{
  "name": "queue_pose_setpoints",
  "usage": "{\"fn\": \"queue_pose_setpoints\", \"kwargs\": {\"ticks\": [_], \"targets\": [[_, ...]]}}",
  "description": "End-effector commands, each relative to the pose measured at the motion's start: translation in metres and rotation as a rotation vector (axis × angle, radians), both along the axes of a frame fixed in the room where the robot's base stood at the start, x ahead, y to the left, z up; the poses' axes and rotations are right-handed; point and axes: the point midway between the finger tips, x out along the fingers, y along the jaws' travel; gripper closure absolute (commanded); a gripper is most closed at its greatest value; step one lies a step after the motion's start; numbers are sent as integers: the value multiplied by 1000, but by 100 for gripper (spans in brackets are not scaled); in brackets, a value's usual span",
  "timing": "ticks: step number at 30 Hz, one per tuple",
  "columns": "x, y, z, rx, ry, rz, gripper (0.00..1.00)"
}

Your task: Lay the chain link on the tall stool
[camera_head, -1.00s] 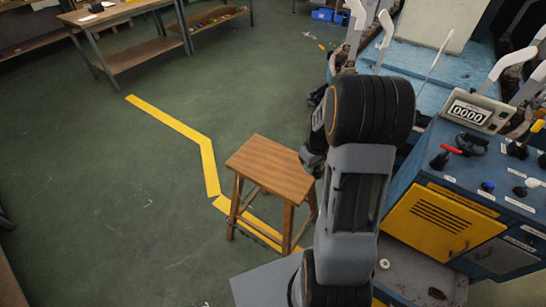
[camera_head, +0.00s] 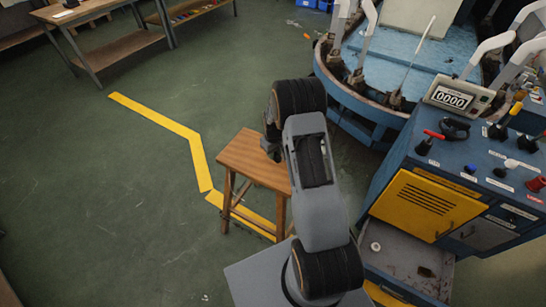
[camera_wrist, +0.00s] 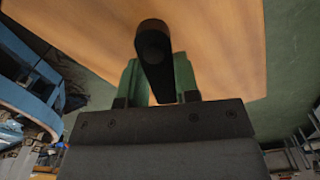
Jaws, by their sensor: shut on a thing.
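The tall stool (camera_head: 245,160) is wooden with a flat rectangular seat and stands upright on the floor, left of my arm. Its seat fills much of the wrist view (camera_wrist: 225,55). The chain link (camera_wrist: 153,45) is a dark, rounded, elongated piece. My gripper (camera_wrist: 156,82) is shut on it between two green fingers. The link shows against the stool seat; I cannot tell whether it touches the wood. In the head view my gripper (camera_head: 270,148) is at the seat's right back part, with its fingers and the link hidden.
A blue control cabinet (camera_head: 400,155) with a yellow panel and levers stands to the right. A blue round machine (camera_head: 365,118) is behind my arm. Yellow floor tape (camera_head: 160,117) runs past the stool. A workbench (camera_head: 110,50) is at the back left. Open floor lies left.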

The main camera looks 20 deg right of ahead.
Motion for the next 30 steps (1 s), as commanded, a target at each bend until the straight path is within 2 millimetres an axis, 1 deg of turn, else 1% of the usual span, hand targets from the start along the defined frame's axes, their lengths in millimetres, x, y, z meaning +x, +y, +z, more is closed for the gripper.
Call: {"fn": "queue_pose_setpoints", "kwargs": {"ticks": [2,6,9,23,24,30], "targets": [[5,3,-7,0,1,2,100],[4,2,-24,1,2,1,100],[4,2,-32,0,0,1,100],[4,2,-40,0,-1,1,100],[4,2,-39,0,-1,1,69],[4,2,-39,0,0,1,50]]}}
